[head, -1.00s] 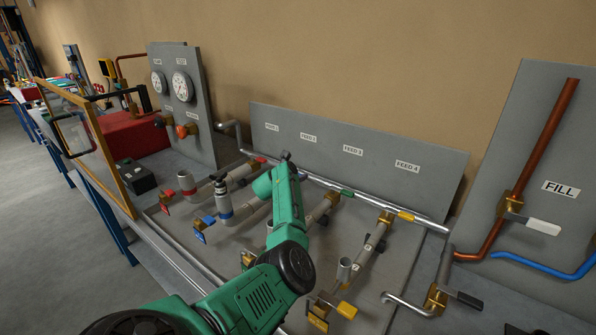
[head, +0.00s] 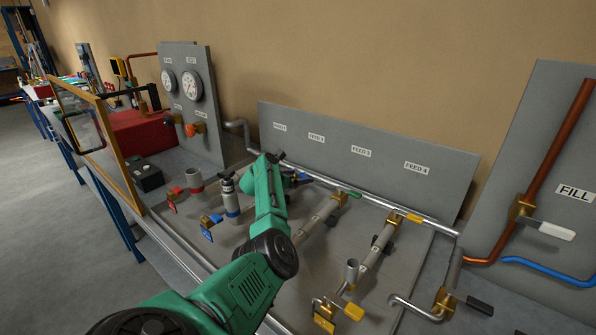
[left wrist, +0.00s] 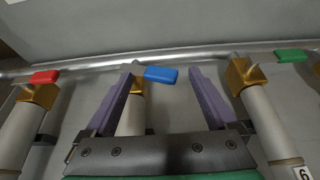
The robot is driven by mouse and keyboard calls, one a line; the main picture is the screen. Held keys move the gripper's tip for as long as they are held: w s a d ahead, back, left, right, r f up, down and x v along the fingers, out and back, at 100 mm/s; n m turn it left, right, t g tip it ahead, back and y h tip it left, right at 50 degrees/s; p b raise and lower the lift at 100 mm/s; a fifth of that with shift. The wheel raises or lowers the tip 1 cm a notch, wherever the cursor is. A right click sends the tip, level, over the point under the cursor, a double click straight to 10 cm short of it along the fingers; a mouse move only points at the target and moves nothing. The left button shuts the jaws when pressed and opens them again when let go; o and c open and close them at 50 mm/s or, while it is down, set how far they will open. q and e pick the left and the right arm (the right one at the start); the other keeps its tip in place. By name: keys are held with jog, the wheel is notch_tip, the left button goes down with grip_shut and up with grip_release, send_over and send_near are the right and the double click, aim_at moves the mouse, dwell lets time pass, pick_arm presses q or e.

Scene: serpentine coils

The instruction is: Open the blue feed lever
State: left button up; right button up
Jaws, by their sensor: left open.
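The blue feed lever (left wrist: 161,74) sits on a brass valve at the top of a grey pipe. In the left wrist view it lies between the two purple fingers of my left gripper (left wrist: 162,84), near their tips. The fingers are open, with a gap on each side of the lever. In the head view a bit of the blue feed lever (head: 303,177) shows just right of my green left arm. That arm hides most of the gripper and the valve there. My right gripper is not in view.
A red lever (left wrist: 44,77) is left of the gripper and a green lever (left wrist: 292,56) right of it, each on its own valve. A silver pipe (head: 385,205) runs behind the valves. A second blue lever (head: 215,218) is lower on the bench.

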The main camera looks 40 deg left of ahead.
pick_arm(q)
notch_tip(320, 180, up, 20)
jog(key=b, duration=0.2)
